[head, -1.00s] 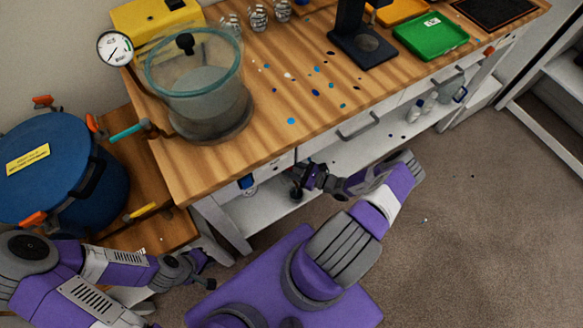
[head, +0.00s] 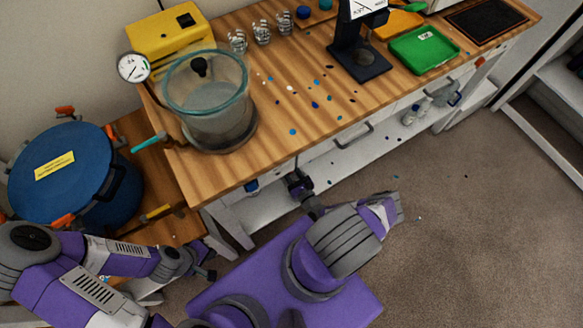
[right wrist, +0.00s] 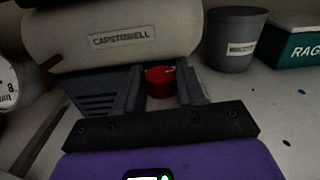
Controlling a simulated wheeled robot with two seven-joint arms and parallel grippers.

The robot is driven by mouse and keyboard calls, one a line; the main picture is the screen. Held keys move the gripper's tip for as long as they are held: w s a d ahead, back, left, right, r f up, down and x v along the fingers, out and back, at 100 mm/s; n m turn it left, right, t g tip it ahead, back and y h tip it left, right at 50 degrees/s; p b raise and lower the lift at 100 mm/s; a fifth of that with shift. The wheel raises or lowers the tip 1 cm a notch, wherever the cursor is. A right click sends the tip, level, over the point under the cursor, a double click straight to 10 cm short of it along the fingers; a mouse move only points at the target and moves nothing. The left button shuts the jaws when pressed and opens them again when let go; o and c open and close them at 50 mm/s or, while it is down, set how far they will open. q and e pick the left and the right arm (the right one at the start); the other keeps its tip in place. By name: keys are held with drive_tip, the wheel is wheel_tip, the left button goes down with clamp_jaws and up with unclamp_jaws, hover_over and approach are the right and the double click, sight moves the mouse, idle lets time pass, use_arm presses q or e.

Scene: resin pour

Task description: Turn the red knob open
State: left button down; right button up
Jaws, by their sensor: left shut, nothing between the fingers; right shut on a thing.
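The red knob (right wrist: 160,80) shows in the right wrist view, below a pale cylinder labelled CAPSTOWELL (right wrist: 120,38). My right gripper (right wrist: 165,74) has a finger on either side of the knob and is shut on it. In the head view my right gripper (head: 298,184) is at the bench's front edge, by the lower shelf, and the knob cannot be made out there. My left gripper (head: 207,273) is shut and empty, low at the left, away from the bench.
A grey cup (right wrist: 235,40) and a teal box (right wrist: 294,62) stand right of the knob. On the bench (head: 320,115) stand a clear chamber (head: 212,100), a gauge (head: 133,67) and a green tray (head: 424,50). A blue pot (head: 62,175) is at the left.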

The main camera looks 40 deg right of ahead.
drive_tip(key=shift+a+m+g+h+p, duration=0.1)
drive_tip(key=shift+m+g+h+p, duration=0.2)
drive_tip(key=shift+m+h, duration=0.8)
drive_tip(key=shift+h, duration=0.5)
drive_tip(key=o, duration=0.8)
drive_tip(key=shift+c, duration=0.2)
drive_tip(key=p+v, duration=0.1)
drive_tip(key=v, duration=0.6)
drive_tip(key=shift+s, duration=0.3)
drive_tip(key=shift+a, duration=0.1)
